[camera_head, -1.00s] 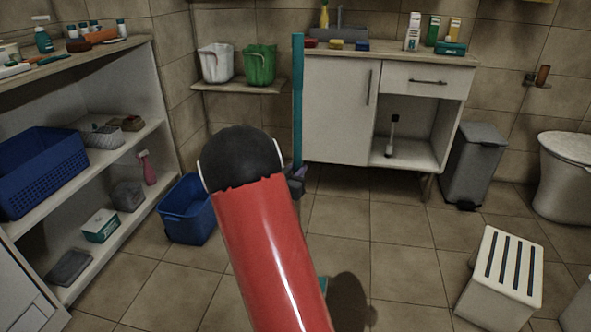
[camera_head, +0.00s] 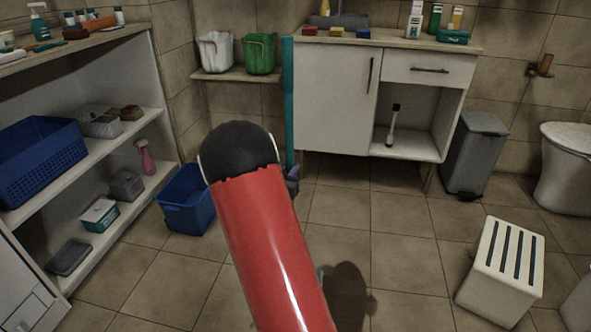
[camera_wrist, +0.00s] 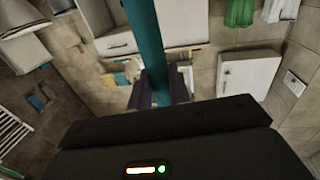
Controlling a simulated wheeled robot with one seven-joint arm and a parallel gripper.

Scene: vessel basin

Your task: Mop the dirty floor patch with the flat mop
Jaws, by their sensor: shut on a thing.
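The flat mop's teal handle (camera_head: 290,100) stands nearly upright in front of the left end of the sink cabinet. In the wrist view the teal handle (camera_wrist: 146,40) runs down between the dark fingers of my gripper (camera_wrist: 158,92). My gripper (camera_head: 293,181) is shut on the handle and mostly hidden behind my red arm in the head view. A thin teal sliver shows beside my arm lower down; the mop head is otherwise hidden. I cannot make out a dirty patch on the tiled floor (camera_head: 405,262); the dark shape right of my arm looks like a shadow.
A blue bucket (camera_head: 187,200) stands left, beside open shelves (camera_head: 135,205). The sink cabinet (camera_head: 333,100) and grey bin (camera_head: 474,155) are at the back. A white stool (camera_head: 478,290) and the toilet (camera_head: 568,170) are right. Middle floor is clear.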

